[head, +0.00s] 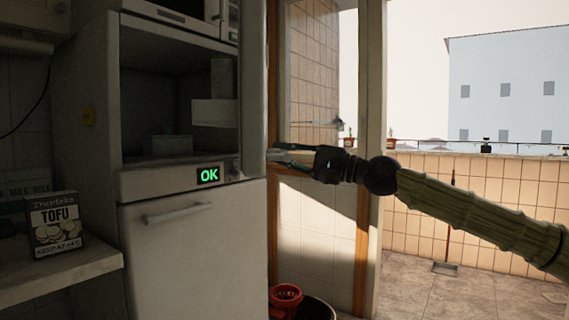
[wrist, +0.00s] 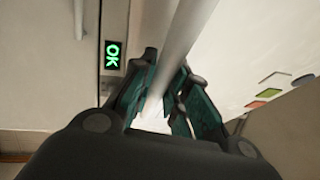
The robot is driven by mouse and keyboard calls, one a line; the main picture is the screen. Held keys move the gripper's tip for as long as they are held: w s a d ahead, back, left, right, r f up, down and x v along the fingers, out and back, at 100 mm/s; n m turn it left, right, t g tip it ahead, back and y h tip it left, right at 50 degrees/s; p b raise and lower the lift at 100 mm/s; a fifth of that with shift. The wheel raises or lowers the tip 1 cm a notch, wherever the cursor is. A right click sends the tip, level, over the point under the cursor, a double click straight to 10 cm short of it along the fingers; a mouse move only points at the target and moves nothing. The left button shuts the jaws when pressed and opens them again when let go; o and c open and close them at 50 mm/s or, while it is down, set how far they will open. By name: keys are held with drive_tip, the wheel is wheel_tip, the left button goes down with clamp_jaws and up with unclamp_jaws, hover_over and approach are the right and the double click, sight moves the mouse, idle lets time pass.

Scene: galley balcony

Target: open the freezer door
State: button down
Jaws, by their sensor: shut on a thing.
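A white fridge-freezer unit stands left of centre in the head view. Its upper compartment (head: 170,105) is open to view, and its upper door (head: 253,80) stands swung out, seen nearly edge-on at the right. The lower door (head: 195,255) is closed, with a bar handle (head: 178,213) across its top. My gripper (head: 280,155) is at the outer side of the upper door, partly hidden by it. In the wrist view my gripper (wrist: 168,105) is shut on a pale bar handle (wrist: 188,40), which passes between its fingers. Which door is the freezer's is not labelled.
A green OK display (head: 208,175) sits on the panel between the compartments. A tofu box (head: 55,225) stands on the left counter (head: 70,268). A red bucket (head: 285,300) is on the floor below the gripper. The tiled balcony (head: 480,270) at right has open floor.

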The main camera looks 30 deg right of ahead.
drive_tip(key=shift+s+a+f, duration=0.15)
drive_tip(key=shift+a+f, duration=0.15)
drive_tip(key=shift+f, duration=0.1)
drive_tip(key=c, duration=1.4)
unclamp_jaws()
drive_tip(key=shift+s+r, duration=0.1)
drive_tip(key=shift+d+r, duration=0.1)
drive_tip(key=shift+r, duration=0.05)
drive_tip(key=shift+r, duration=0.1)
drive_tip(key=shift+v, duration=6)
drive_tip(key=shift+d, duration=0.15)
